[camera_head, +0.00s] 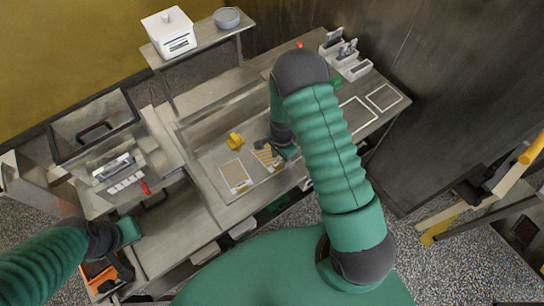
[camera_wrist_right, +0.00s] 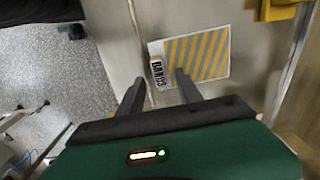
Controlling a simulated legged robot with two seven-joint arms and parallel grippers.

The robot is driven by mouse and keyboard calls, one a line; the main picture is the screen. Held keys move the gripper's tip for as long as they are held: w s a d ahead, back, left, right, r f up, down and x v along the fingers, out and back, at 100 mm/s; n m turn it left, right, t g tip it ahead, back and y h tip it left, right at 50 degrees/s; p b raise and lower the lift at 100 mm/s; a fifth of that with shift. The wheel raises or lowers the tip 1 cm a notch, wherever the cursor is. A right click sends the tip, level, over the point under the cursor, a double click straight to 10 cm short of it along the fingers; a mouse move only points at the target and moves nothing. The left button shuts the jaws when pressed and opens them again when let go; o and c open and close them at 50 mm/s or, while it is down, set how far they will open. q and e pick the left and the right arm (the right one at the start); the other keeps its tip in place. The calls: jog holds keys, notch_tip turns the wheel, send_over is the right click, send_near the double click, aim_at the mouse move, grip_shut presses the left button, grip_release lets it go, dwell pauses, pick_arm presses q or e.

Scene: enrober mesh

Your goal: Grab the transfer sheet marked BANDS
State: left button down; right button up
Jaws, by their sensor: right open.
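I cannot tell the gap between fingers and sheet. My left gripper (camera_head: 130,231) is at the lower left, away from the sheet; its jaws are not clear.
Another sheet (camera_head: 236,175), tan with a white border, lies left of the striped one. A yellow object (camera_head: 235,141) stands just behind them. White-framed panels (camera_head: 383,97) lie at the right end of the counter. A machine with a clear cover (camera_head: 95,125) stands left.

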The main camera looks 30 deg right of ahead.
jog(key=shift+w+d+f, duration=0.1)
jog(key=shift+d+f, duration=0.05)
jog(key=shift+f, duration=0.1)
jog(key=shift+c, duration=0.5)
jog(key=c, duration=0.7)
grip_shut()
jog(key=shift+r, duration=0.1)
